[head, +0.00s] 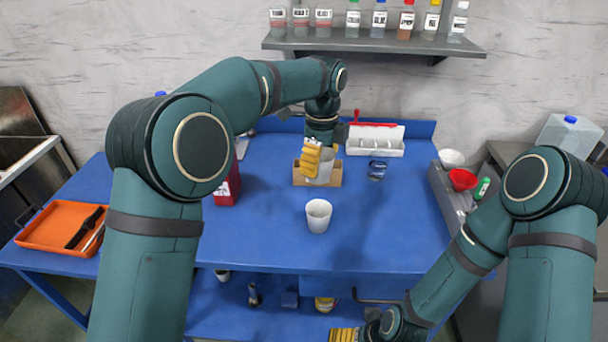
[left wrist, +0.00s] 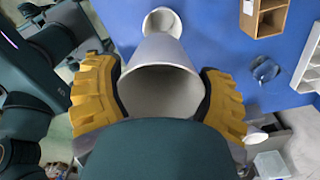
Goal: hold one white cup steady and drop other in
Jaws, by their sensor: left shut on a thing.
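One white cup (head: 318,215) stands upright on the blue table (head: 260,235) near its front edge, with nothing touching it. It also shows in the left wrist view (left wrist: 162,20), just beyond the held cup. My left gripper (head: 314,158) is shut on the other white cup (head: 325,168), off the table and behind the standing cup in the head view. In the left wrist view the held cup (left wrist: 160,62) sits between both yellow fingers. My right gripper (head: 345,334) is low at the bottom edge, below the tabletop; only part of its yellow finger shows.
A cardboard box (head: 333,180) stands behind the held cup. A small dark-blue object (head: 376,170) and a white tray (head: 376,140) are to its right. A red container (head: 227,188) stands left, an orange tray (head: 60,229) far left. The table around the standing cup is clear.

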